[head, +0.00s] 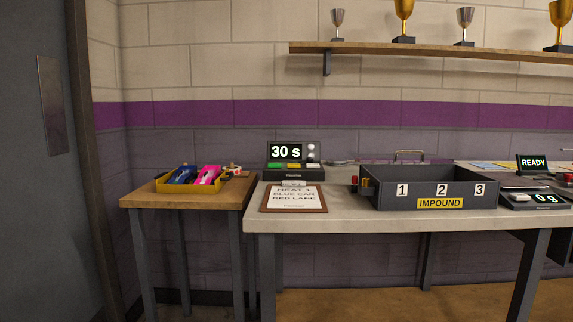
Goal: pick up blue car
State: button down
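A blue car (182,174) lies in a yellow tray (176,190) on the small wooden side table at the left. A pink car (207,175) lies just right of it in the same tray. The blue car looks slanted, with its upper part toward the right. My gripper does not show in the head view.
The wooden side table (228,197) adjoins a larger grey table (335,214). On the grey table are a clipboard (294,199), a timer box (294,173) reading 30 s, and a dark IMPOUND box (380,189). A dark door (40,200) stands at the far left.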

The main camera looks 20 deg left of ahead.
aim_at(184, 174)
jog(key=u, duration=1.5)
jog(key=i+j+z, duration=0.15)
jog(key=i, duration=0.25)
jog(key=i+j+z, duration=0.15)
jog(key=i, duration=0.25)
jog(key=i+j+z, duration=0.1)
jog(key=i, duration=0.25)
